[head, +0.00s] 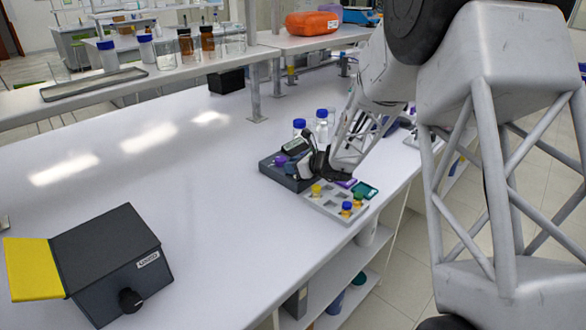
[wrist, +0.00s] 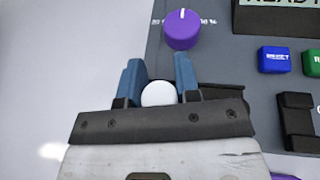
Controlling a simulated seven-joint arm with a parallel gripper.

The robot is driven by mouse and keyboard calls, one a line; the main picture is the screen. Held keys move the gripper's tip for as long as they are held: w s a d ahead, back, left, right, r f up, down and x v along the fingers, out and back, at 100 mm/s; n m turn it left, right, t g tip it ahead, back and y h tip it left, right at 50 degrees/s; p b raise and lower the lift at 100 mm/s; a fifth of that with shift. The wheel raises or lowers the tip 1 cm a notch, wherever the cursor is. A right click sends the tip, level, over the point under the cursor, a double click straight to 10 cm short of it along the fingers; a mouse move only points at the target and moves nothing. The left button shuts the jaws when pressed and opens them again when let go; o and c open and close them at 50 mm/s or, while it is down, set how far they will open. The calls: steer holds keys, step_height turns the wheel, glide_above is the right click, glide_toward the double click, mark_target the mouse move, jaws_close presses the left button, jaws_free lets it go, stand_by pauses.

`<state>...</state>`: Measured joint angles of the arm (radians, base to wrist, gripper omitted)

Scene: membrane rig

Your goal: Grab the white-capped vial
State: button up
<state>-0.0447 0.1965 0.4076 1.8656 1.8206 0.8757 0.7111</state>
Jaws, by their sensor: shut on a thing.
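The white-capped vial (wrist: 158,93) shows in the wrist view only as a round white cap seen from above. My gripper (wrist: 158,78) is shut on it, one blue finger on each side of the cap. The vial's body is hidden below the cap and my gripper's housing.
The device (wrist: 215,65) has a purple knob (wrist: 181,30), a blue button (wrist: 277,59) and a display. Blue-capped bottles (head: 321,127) stand behind. The bench's left middle is clear.

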steer(key=shift+r, duration=0.4)
step_height(320, 180, up, 2)
steer(key=shift+r, duration=0.1)
steer(key=s+d+r, duration=0.1)
steer(key=s+d, duration=0.2)
steer(key=s, duration=1.2)
steer(key=shift+s+r, duration=0.2)
steer(key=shift+s, duration=0.1)
steer(key=shift+w+d, duration=0.1)
